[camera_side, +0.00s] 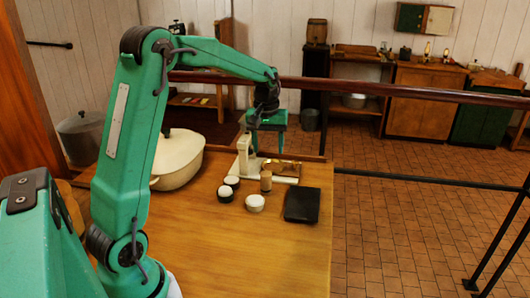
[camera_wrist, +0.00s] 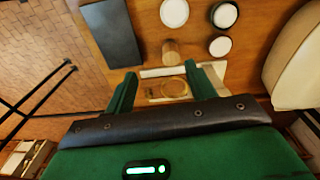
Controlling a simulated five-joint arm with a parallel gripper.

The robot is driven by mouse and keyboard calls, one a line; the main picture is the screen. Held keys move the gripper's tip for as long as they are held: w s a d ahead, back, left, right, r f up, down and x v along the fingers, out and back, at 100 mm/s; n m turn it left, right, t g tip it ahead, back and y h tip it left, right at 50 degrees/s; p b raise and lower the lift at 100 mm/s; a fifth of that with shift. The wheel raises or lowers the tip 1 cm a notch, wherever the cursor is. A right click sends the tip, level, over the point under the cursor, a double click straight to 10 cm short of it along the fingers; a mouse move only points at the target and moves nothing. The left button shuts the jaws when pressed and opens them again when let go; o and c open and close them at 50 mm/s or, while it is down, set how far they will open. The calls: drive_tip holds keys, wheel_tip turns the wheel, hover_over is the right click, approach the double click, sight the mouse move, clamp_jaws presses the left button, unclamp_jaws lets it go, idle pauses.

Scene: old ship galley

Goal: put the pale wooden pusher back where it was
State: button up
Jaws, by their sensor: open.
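A small pale wooden cylinder, which looks like the pusher (camera_side: 266,181), stands upright on the table near a low white base with a brass-coloured plate (camera_side: 283,167). In the wrist view the pusher (camera_wrist: 171,52) lies just beyond the white strip, ahead of my fingertips. The brass plate (camera_wrist: 172,87) shows between my fingers in that view. My gripper (camera_side: 268,132) is open and empty, pointing down above the far end of the table; it also shows in the wrist view (camera_wrist: 161,85). A white upright part (camera_side: 243,158) stands left of the plate.
Several small round jars, one a white-topped jar (camera_side: 255,203), stand near the pusher. A black flat case (camera_side: 301,205) lies to its right. A large cream pot (camera_side: 178,157) stands left. A dark rail (camera_side: 400,90) runs behind. The table's front (camera_side: 240,250) is clear.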

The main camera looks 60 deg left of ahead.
drive_tip(key=s+d+r+m+t, duration=0.2)
drive_tip(key=s+d+m, duration=0.3)
drive_tip(key=s+d, duration=0.3)
drive_tip(key=s+d+r+m+t, duration=0.2)
drive_tip(key=s+d+r+m, duration=0.2)
drive_tip(key=s+d, duration=0.5)
drive_tip(key=s, duration=0.5)
drive_tip(key=shift+d+r+m+t, duration=0.15)
drive_tip(key=shift+r+m+t, duration=0.15)
drive_tip(key=shift+m+t, duration=0.1)
drive_tip(key=shift+o, duration=0.3)
